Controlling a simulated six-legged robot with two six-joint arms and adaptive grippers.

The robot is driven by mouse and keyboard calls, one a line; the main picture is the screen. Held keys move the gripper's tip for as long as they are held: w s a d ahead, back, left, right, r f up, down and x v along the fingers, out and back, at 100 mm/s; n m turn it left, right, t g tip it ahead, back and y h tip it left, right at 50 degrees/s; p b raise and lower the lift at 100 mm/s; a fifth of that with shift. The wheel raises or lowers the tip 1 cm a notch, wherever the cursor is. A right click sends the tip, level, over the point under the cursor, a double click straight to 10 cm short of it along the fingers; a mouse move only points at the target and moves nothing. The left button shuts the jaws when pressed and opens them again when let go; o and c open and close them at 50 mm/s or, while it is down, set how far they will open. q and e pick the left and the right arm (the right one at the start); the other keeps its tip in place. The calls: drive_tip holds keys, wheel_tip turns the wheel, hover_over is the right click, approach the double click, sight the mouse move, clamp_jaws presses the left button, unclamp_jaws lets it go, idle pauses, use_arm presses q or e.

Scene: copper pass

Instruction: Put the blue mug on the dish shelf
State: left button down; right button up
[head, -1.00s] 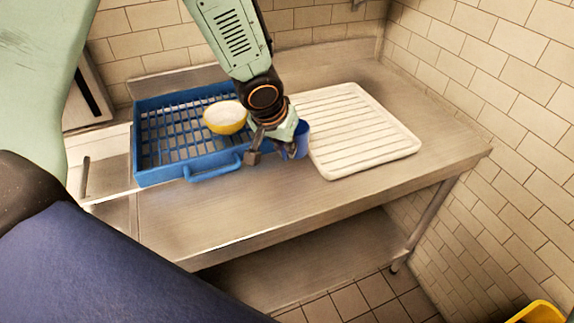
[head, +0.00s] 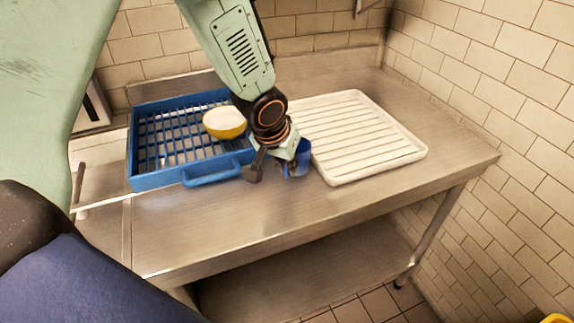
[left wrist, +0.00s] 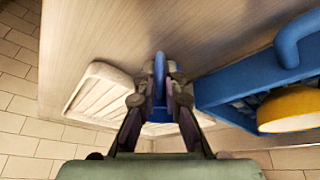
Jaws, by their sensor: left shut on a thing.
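The blue mug (head: 302,157) is at my left gripper (head: 275,172), between the blue rack and the white drainboard. It is partly hidden by the gripper in the head view. In the left wrist view, my left gripper (left wrist: 158,100) is shut on the mug's blue handle (left wrist: 159,78). I cannot tell whether the mug touches the counter. No dish shelf can be clearly made out, apart from the steel undershelf (head: 290,285) below the counter. My right gripper is not in view.
A blue rack (head: 160,183) holds a yellow bowl (head: 225,122), left of the gripper. A white ribbed drainboard (head: 365,135) lies to the right. The steel counter's front (head: 240,225) is clear. Tiled walls stand behind and at right.

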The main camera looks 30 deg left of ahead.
use_arm(q)
drive_tip(key=shift+f, duration=0.1)
drive_tip(key=c, duration=1.8)
unclamp_jaws()
drive_tip(key=shift+s, duration=0.1)
drive_tip(key=o, duration=0.4)
drive_tip(key=shift+w+f, duration=0.1)
drive_tip(key=shift+w, duration=0.15)
drive_tip(key=shift+c, duration=0.2)
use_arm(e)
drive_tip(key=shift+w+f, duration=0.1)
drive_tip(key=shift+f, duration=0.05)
use_arm(q)
drive_tip(key=shift+s, duration=0.2)
